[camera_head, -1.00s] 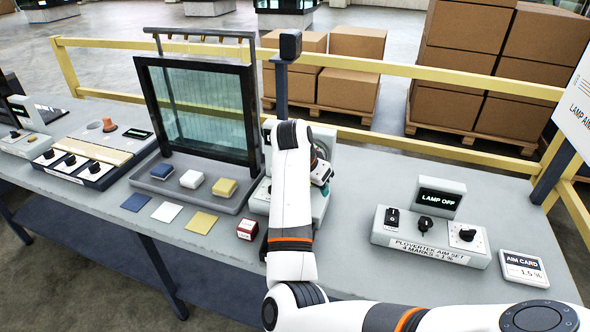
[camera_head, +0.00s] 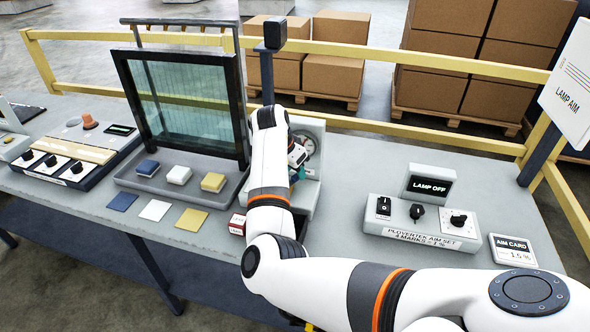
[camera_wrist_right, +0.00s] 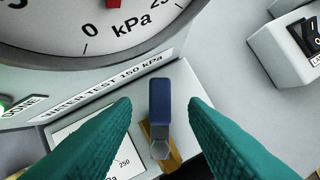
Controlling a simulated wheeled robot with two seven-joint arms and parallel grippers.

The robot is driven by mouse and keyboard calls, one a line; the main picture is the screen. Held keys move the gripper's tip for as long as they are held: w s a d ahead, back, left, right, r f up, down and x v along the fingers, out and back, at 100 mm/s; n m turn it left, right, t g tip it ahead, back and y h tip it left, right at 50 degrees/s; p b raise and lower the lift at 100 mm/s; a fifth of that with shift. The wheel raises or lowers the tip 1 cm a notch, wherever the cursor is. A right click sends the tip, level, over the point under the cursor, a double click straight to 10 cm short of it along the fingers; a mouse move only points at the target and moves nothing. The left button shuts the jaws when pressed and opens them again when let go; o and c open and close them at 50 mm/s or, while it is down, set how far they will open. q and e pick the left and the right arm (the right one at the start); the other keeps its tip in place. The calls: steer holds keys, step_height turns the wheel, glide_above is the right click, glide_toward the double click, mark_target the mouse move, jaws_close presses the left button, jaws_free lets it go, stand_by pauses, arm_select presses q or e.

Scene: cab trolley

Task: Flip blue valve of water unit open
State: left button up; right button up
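The water unit (camera_head: 308,190) stands on the bench behind my right arm, which hides part of it. Its round gauge (camera_head: 307,144) shows beside my right gripper (camera_head: 297,174). In the right wrist view the big dial (camera_wrist_right: 100,22) has a red centre, above a label reading "WATER TEST 150 kPa". The blue valve handle (camera_wrist_right: 160,95) sits below that label, on a brass-coloured fitting (camera_wrist_right: 172,158). The teal fingers of my right gripper (camera_wrist_right: 161,104) are open on either side of the handle, with a visible gap each side. My left gripper is out of view.
A lamp control box (camera_head: 425,222) and an aim card (camera_head: 512,250) sit to the right. A tray (camera_head: 170,188) with coloured blocks and a glass panel stand left. A small red and white box (camera_head: 237,224) sits close to my arm. A yellow rail (camera_head: 420,135) runs behind.

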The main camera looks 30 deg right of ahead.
steer(key=shift+d+f, duration=0.25)
steer(key=shift+f, duration=0.45)
jaws_close()
steer(key=n+p, duration=0.1)
steer(key=p, duration=0.1)
steer(key=n+t+p, duration=0.1)
steer(key=p, duration=0.1)
steer(key=w+n+p, duration=0.1)
steer(key=n+p, duration=0.1)
steer(key=p, duration=0.1)
steer(key=shift+a+r+y, duration=0.15)
steer(key=shift+r+y, duration=0.15)
steer(key=shift+r, duration=0.1)
steer(key=shift+w+a+f+n+t+p, duration=0.15)
steer(key=shift+w+n+t+p, duration=0.2)
steer(key=shift+n+p, duration=0.35)
steer(key=shift+f, duration=0.15)
jaws_free()
